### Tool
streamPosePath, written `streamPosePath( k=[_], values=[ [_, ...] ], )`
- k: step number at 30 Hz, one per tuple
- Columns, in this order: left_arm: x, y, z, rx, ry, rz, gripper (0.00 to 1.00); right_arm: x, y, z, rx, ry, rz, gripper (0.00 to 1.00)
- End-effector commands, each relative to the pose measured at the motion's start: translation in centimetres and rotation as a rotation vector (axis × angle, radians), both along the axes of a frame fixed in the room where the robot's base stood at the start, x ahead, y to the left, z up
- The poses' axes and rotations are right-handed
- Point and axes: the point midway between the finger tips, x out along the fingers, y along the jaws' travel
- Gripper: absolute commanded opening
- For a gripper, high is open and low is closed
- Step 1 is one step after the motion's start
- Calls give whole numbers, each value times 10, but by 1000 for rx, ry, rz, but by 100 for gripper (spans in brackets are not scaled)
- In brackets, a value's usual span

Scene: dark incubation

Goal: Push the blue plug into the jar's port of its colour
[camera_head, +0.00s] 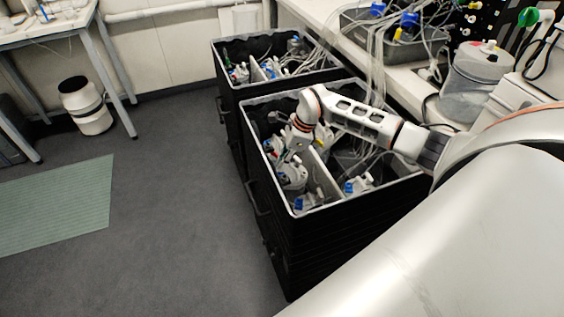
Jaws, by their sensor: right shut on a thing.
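My right gripper (291,150) reaches down into the near black drawer (280,238) from the right, over its left compartment. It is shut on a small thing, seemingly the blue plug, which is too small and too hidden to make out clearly. White-and-clear jars with blue parts stand just below and in front of the gripper, one of them (291,176) close under it. Another jar (305,203) stands at the drawer's front corner. I cannot tell the jar ports or their colours apart, nor whether the plug touches one. My left gripper is not in view.
A divider splits the near drawer; another jar (356,187) and clear tubes lie in its right compartment. A second black drawer (229,83) with jars stands behind. A bench (325,18) with a large clear carboy (475,84) borders the right.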

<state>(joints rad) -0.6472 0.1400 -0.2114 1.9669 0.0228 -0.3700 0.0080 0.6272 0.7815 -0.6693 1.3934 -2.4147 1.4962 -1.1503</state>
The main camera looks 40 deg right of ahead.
Motion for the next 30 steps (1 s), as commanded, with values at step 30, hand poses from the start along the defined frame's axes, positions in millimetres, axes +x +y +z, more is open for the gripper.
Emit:
streamPosePath(
  k=[30],
  values=[
    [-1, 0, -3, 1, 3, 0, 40, -6, -13, 33, -4, -4, 0, 29]
  ],
)
